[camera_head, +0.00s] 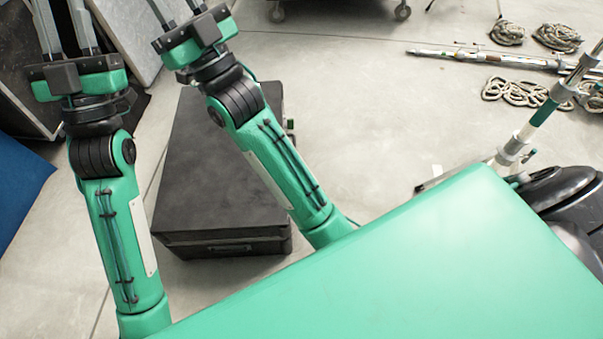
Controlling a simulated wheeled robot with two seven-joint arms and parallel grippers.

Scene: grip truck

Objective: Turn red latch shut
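No red latch shows in this view. My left gripper (66,24) is at the top left, its fingers pointing up and spread apart, with the tips cut off by the frame edge. My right gripper (178,10) is to the right of it near the top edge, its fingers also apart and their tips out of frame. Nothing shows between the visible parts of either pair of fingers. Whatever lies beyond the fingertips is hidden.
A large black case (185,185) stands on the floor below and behind my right arm. A grey panel (125,30) leans near both grippers. A blue panel (18,190) is at the left edge. Ropes (525,92) and poles (490,57) lie at upper right. The middle floor is clear.

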